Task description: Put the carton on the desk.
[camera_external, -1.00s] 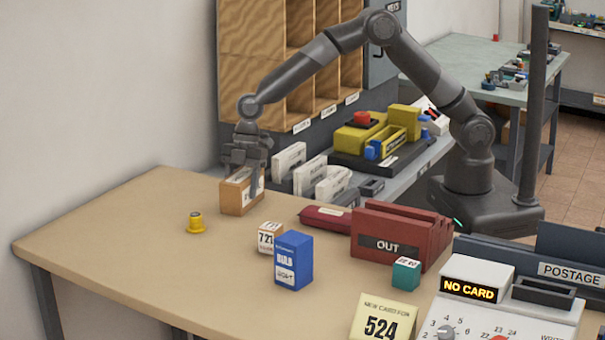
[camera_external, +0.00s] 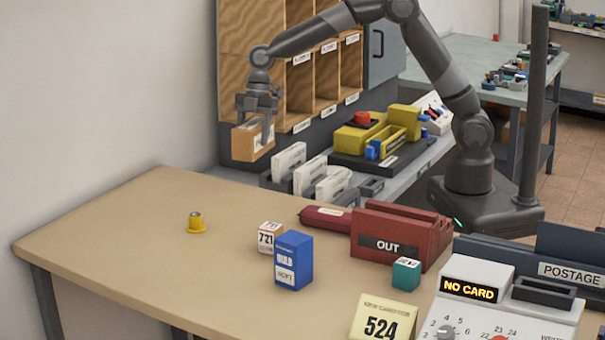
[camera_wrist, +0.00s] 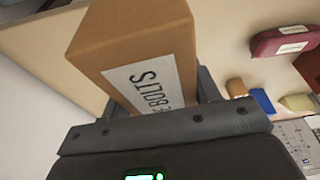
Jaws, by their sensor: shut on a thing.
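The carton (camera_external: 247,143) is a small orange-brown box with a white label. In the external view it hangs in the air beyond the desk's back edge, in front of the wooden pigeonholes. My gripper (camera_external: 256,122) is shut on it from above. In the wrist view the carton (camera_wrist: 132,45) fills the upper middle between the fingers, and its label partly reads "BOLTS". The desk (camera_external: 130,230) is tan, with a bare area at its left and back.
On the desk stand a yellow round piece (camera_external: 196,223), a white-and-orange box (camera_external: 269,238), a blue box (camera_external: 293,260), a teal cube (camera_external: 406,273), a dark red case (camera_external: 326,218) and a red OUT tray (camera_external: 390,246). White letter holders (camera_external: 305,173) stand behind the desk.

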